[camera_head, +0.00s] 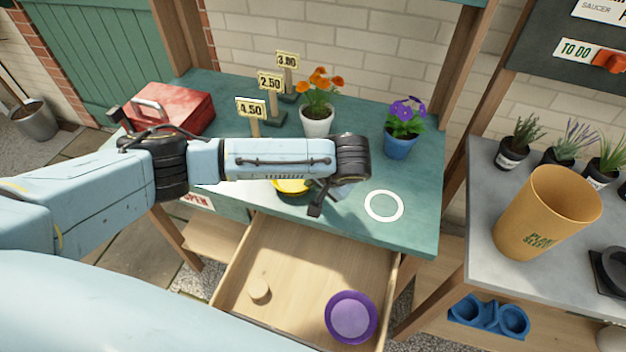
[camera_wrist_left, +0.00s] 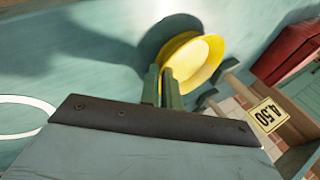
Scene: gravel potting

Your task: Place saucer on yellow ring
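The yellow saucer (camera_head: 292,187) is partly hidden by my left arm in the head view. The left wrist view shows it as a round, shallow dish (camera_wrist_left: 205,62) with a shadow on the green tabletop beside it. My left gripper (camera_head: 326,203) points down over the table. In the left wrist view its fingers (camera_wrist_left: 161,86) are close together, with the saucer's rim between them. A white ring (camera_head: 384,206) is marked on the table to the right of the gripper; no yellow ring is visible. A purple saucer (camera_head: 351,318) lies in the open drawer. My right gripper is not in view.
Orange-flowered (camera_head: 317,120) and purple-flowered (camera_head: 402,142) pots stand at the back. Price signs (camera_head: 270,84) and a red toolbox (camera_head: 172,108) are behind my arm. The open drawer (camera_head: 285,262) projects in front, holding a wooden disc (camera_head: 259,289). The table around the white ring is clear.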

